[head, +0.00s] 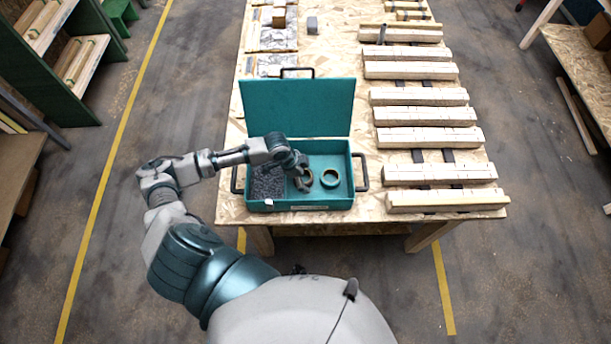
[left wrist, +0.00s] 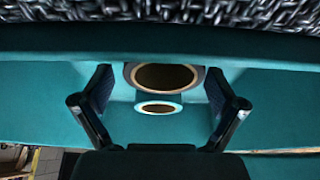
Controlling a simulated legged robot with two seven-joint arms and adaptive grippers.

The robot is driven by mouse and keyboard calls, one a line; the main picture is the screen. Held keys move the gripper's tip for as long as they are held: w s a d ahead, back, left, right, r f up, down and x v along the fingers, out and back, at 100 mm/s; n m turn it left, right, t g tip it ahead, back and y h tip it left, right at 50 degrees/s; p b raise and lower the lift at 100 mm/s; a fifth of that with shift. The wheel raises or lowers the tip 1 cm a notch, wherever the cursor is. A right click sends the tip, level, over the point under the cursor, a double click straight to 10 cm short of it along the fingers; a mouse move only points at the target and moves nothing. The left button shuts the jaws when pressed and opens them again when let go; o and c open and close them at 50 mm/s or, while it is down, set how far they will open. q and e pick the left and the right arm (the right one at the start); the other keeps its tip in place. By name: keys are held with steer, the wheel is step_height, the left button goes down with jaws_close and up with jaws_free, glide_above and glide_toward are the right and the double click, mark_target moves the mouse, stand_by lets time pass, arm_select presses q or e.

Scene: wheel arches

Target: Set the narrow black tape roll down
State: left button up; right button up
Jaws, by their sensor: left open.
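The black tape roll (head: 309,179), with a tan core, is in the right compartment of the open teal case (head: 300,205), close to the divider. My left gripper (head: 301,182) is over it and hides part of it. In the left wrist view the roll (left wrist: 165,65) is between the two spread fingers of the gripper (left wrist: 158,75), with gaps at both sides. My right gripper is out of view.
The case's left compartment holds a dark chain-like heap (head: 267,183). Its raised lid (head: 297,107) stands behind. Pale wooden blocks (head: 430,137) line the table's right side. Side handles (head: 361,172) stick out of the case.

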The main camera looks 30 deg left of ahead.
arm_select(q)
steer(key=shift+s+a+r, duration=0.1)
steer(key=shift+a+r, duration=0.15)
steer(key=shift+r, duration=0.15)
steer(key=v, duration=1.1)
steer(key=shift+p, duration=0.45)
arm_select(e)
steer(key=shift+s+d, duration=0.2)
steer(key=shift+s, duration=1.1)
